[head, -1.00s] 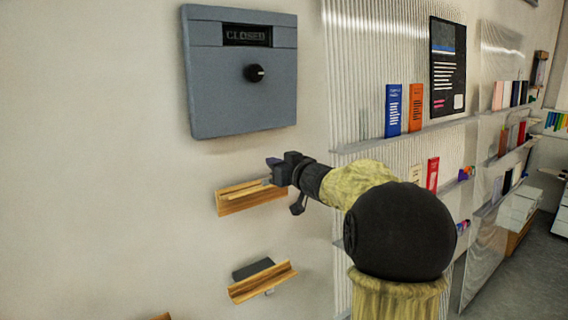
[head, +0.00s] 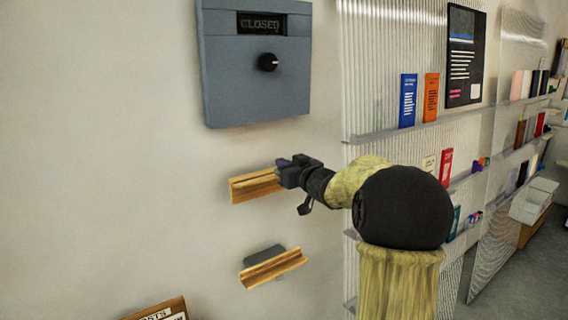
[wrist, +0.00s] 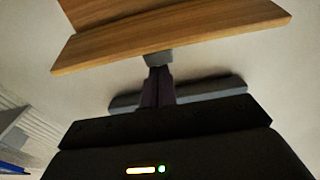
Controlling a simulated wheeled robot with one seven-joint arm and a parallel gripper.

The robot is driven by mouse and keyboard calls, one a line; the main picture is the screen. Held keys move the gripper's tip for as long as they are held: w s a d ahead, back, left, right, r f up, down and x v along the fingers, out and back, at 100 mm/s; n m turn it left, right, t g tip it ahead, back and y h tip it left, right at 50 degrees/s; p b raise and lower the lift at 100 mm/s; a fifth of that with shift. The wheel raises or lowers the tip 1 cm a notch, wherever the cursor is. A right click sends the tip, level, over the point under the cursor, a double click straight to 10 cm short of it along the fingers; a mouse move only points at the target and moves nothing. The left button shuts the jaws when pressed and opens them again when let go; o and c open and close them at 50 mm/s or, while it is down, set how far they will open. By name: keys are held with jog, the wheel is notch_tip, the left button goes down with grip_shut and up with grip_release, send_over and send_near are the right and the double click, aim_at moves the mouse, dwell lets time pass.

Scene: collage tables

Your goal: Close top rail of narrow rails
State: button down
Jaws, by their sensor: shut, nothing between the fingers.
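The top narrow rail (head: 250,189) is a short wooden ledge on the wall, below the grey box. My gripper (head: 282,168) is shut and empty at this rail's right end, overlapping it in the head view. A second wooden rail (head: 273,270) sits lower, with a dark grey piece behind its upper edge. In the wrist view, a wooden rail (wrist: 180,35) crosses the top. My dark closed fingers (wrist: 157,78) point at a small grey tab (wrist: 158,59) at its edge. I cannot tell whether they touch it.
The grey box (head: 256,85) marked CLOSED, with a black knob (head: 268,62), hangs above the rail. Shelves with books (head: 408,100) line the ribbed panel at right. A wood-framed sign (head: 162,312) shows at bottom left. The wall left of the rails is bare.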

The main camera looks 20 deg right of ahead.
jog(key=shift+s+f+t+b, duration=0.2)
jog(key=shift+f+t+b, duration=0.3)
jog(key=shift+b, duration=1.4)
